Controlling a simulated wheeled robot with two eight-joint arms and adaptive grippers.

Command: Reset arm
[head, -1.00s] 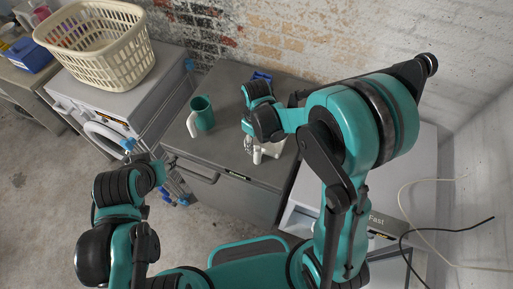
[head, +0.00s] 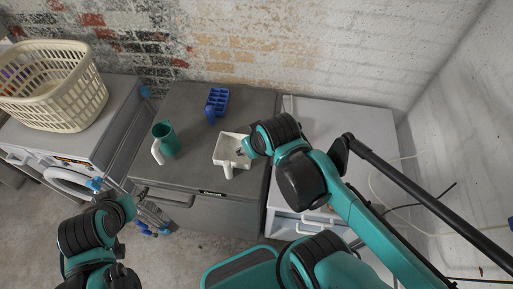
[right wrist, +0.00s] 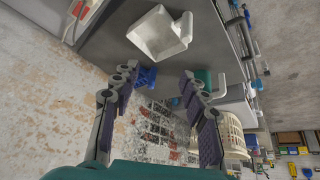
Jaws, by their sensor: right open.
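A white square dish with a handle (head: 231,147) sits on the grey cabinet top (head: 190,177). It also shows in the right wrist view (right wrist: 158,36). My right gripper (head: 243,150) is at the dish's right edge in the head view; contact cannot be told. In the right wrist view the right gripper (right wrist: 159,76) has its fingers spread with nothing between them, and the dish lies beyond the tips. My left gripper (head: 140,196) hangs low in front of the cabinet, its fingers too small and dark to read.
A teal mug with white handle (head: 167,138) stands left of the dish. A blue compartment tray (head: 217,102) lies behind it. A cream laundry basket (head: 55,95) is on the machine at left. A white unit (head: 345,118) stands at right, with loose cables by the wall.

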